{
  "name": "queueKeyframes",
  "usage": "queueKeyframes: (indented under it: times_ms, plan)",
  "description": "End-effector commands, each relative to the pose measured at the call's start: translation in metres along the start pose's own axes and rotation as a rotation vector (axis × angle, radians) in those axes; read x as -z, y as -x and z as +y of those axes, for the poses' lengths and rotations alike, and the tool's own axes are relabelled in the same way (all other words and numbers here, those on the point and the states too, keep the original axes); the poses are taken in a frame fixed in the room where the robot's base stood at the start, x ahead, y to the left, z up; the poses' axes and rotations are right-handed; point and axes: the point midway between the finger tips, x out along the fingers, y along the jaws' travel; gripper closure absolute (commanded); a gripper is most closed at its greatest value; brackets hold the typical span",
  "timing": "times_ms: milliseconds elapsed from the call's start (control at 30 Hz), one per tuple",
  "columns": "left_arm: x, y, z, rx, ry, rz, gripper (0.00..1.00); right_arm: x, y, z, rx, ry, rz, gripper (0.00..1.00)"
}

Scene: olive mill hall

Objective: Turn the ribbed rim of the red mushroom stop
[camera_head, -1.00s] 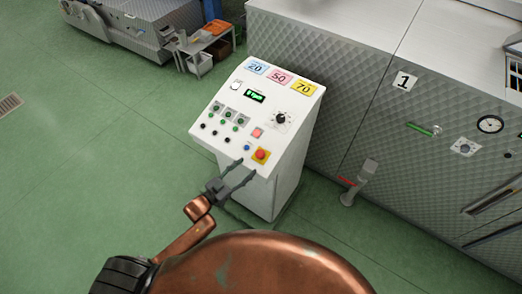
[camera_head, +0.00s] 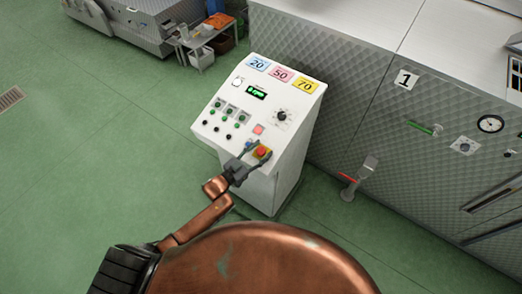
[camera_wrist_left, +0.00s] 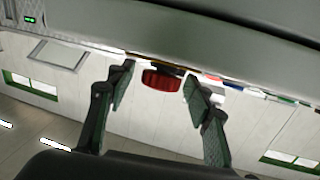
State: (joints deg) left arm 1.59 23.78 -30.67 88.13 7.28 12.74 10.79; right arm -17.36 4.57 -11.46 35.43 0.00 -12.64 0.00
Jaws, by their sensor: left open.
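The red mushroom stop (camera_head: 262,152) sits on a yellow square plate (camera_head: 268,156) at the lower right corner of the white control panel. In the left wrist view the stop's ribbed red rim (camera_wrist_left: 161,80) shows side-on between my fingers, with gaps on both sides. My left gripper (camera_head: 257,149) is open, its fingers reaching up to either side of the stop. In the left wrist view my left gripper (camera_wrist_left: 160,90) also shows open and empty. My right gripper is not in view.
A quilted metal machine (camera_head: 375,110) stands close behind and right. Green floor is clear to the left.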

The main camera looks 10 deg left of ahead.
Motion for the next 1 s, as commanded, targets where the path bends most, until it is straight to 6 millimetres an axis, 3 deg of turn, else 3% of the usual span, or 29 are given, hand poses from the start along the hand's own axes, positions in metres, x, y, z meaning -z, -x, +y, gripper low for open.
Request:
queueKeyframes:
  times_ms: [133, 767, 1000]
  plan:
    - [-0.0003, 0.0001, 0.0002, 0.0, 0.0, 0.0, 0.53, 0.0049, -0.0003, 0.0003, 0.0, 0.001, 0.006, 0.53]
    - [-0.0002, 0.0004, 0.0001, 0.0, 0.001, 0.0, 0.96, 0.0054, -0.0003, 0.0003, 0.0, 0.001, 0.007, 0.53]
    - [-0.0007, 0.0001, -0.0002, -0.022, -0.008, 0.0, 0.96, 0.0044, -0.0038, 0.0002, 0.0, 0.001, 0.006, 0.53]
